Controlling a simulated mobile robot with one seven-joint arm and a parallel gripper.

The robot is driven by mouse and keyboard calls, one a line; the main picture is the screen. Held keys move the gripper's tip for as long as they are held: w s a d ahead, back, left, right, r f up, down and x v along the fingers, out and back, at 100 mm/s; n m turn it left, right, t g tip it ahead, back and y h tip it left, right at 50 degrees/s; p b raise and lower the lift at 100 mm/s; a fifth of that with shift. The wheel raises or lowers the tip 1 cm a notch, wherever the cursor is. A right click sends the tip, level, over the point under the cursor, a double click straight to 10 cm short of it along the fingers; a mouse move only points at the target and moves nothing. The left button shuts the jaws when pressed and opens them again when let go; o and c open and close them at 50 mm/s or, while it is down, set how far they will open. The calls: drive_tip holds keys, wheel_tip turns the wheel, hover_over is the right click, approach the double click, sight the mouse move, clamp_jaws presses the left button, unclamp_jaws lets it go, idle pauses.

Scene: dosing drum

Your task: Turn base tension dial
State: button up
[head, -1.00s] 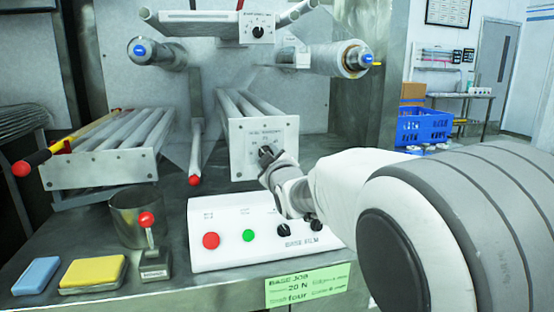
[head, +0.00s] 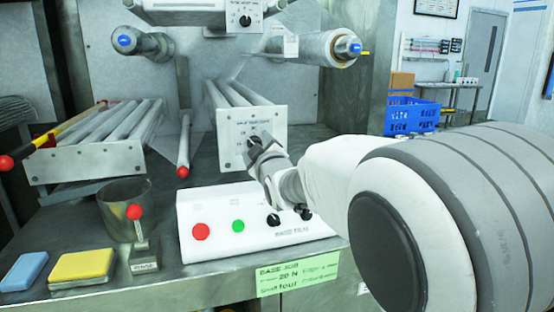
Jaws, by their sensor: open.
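The base tension dial (head: 253,140) is a small dark knob on the white front plate (head: 228,141) at the end of the middle rollers. My gripper (head: 256,148) is at the lower part of this knob, with its fingers in front of it. The fingers hide most of the dial, so its pointer and whether they touch it cannot be told. The gap between the fingers is too small to see clearly. A green job card (head: 298,274) on the table's front edge reads "BASE JOB", "20 N" and "four".
A white control box (head: 210,250) with red and green buttons and dark knobs stands below my gripper. A red-knobbed lever (head: 135,212), metal cup (head: 118,190), yellow block (head: 82,265) and blue block (head: 24,270) are at left. Another roller bank (head: 90,160) stands behind them.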

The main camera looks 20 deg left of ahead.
drive_tip(key=p+v, duration=0.2)
drive_tip(key=v, duration=1.4)
drive_tip(key=shift+s, duration=0.4)
drive_tip(key=shift+d, duration=0.15)
drive_tip(key=s+d+f+m+g+h, duration=0.2)
drive_tip(key=d+m+h, duration=0.15)
drive_tip(key=d, duration=0.45)
drive_tip(key=s+d+f+m+g+h, duration=0.2)
drive_tip(key=s+d+f+m, duration=0.15)
drive_tip(key=d, duration=0.55)
drive_tip(key=s+d+f+m+g+h, duration=0.2)
drive_tip(key=s+d+f+m+g, duration=0.15)
drive_tip(key=s+d, duration=0.35)
drive_tip(key=s+d+f+m+g+h, duration=0.2)
drive_tip(key=s+d+m, duration=0.3)
drive_tip(key=s, duration=0.4)
wheel_tip(320, 180, up, 22)
drive_tip(key=p, duration=2.1)
drive_tip(key=shift+w+a, duration=0.3)
drive_tip(key=shift+a, duration=0.1)
